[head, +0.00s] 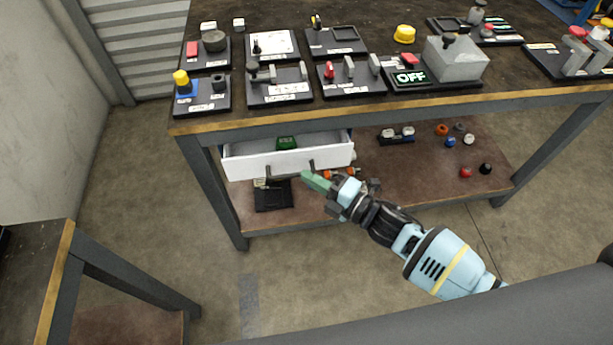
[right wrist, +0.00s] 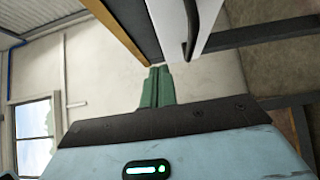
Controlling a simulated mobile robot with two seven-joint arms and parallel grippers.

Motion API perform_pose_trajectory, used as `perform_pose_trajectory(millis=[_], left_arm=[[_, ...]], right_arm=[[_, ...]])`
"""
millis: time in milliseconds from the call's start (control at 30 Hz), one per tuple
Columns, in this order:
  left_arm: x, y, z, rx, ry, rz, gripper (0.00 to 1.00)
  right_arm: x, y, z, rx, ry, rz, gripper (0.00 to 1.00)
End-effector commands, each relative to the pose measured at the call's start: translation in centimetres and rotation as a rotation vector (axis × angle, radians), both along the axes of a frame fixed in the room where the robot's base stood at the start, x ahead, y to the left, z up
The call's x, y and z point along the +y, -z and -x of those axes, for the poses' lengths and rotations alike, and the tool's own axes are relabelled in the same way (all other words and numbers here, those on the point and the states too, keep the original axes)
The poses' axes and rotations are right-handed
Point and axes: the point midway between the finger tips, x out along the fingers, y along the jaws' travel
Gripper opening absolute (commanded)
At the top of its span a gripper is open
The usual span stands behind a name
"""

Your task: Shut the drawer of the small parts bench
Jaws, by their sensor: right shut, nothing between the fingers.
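The small parts bench (head: 178,127) has a white drawer (head: 245,168) under its top, which stands pulled out. A dark handle is on the drawer's front, and a green item (head: 287,143) lies inside. My right gripper (head: 306,176) is shut and empty, with green fingers, just in front of the drawer front near the handle's right end. Whether it touches the drawer I cannot tell. In the right wrist view the shut fingers (right wrist: 157,72) are beside the white drawer front (right wrist: 205,18) and its dark handle (right wrist: 190,30). My left gripper is not in view.
The bench top carries several black-based fixtures, a grey box (head: 456,62) and a yellow knob (head: 404,34). The lower shelf (head: 420,170) holds small parts and a black tray (head: 272,196). Another table (head: 40,270) stands at left front. The floor before the drawer is clear.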

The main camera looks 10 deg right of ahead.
Motion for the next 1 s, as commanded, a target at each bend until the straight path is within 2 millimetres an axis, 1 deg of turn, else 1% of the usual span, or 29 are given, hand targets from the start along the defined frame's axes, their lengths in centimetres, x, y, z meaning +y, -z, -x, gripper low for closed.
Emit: perform_pose_trajectory(millis=[33,200,400,600,1000], left_arm=[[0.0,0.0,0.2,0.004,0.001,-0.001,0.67],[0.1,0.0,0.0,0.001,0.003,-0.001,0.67],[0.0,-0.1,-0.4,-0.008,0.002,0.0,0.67],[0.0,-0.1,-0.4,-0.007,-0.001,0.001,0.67],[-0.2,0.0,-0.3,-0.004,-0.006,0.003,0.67]], right_arm=[[-1.0,0.2,0.9,0.003,0.001,0.006,0.0],[-3.5,0.2,3.4,0.004,0.001,0.005,0.0],[-5.4,0.2,5.4,0.003,0.001,0.003,0.0],[-6.2,0.1,6.1,0.001,0.001,0.003,0.0],[-6.5,0.2,6.1,0.002,0.007,0.002,0.0]])
